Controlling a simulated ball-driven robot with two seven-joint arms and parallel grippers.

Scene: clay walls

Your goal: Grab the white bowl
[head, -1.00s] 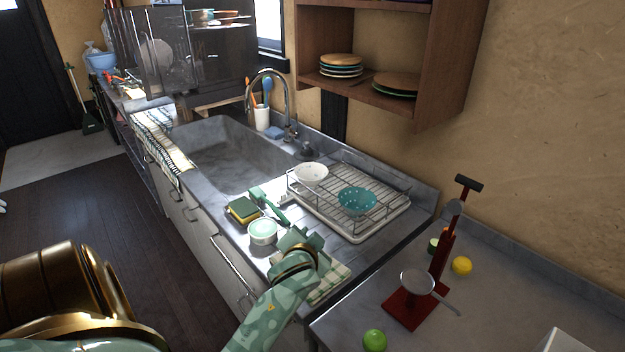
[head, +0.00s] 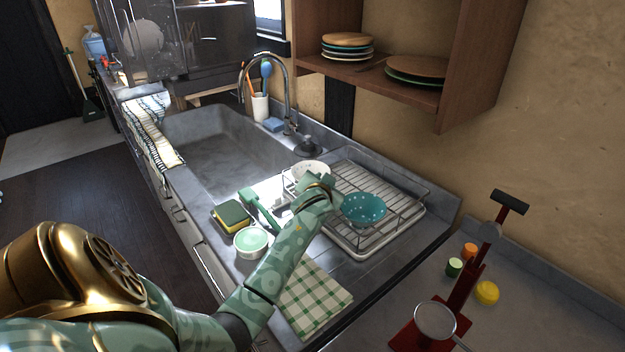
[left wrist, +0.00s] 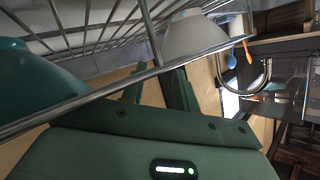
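The white bowl (head: 308,168) sits at the left end of the wire dish rack. My left gripper (head: 320,187) is at the rack just in front of it and hides its near right part. In the left wrist view the white bowl (left wrist: 194,36) is beyond the fingers, behind a rack wire. The two green fingers (left wrist: 158,90) show a gap between them with nothing held. I cannot tell whether a finger touches the bowl. My right gripper is not in view.
The dish rack (head: 408,213) also holds a teal bowl (head: 364,209) close to the right of my gripper. A sponge (head: 232,216), a green brush (head: 258,207), a small green-topped container (head: 251,241) and a checked cloth (head: 312,298) lie in front. The sink (head: 215,150) is left.

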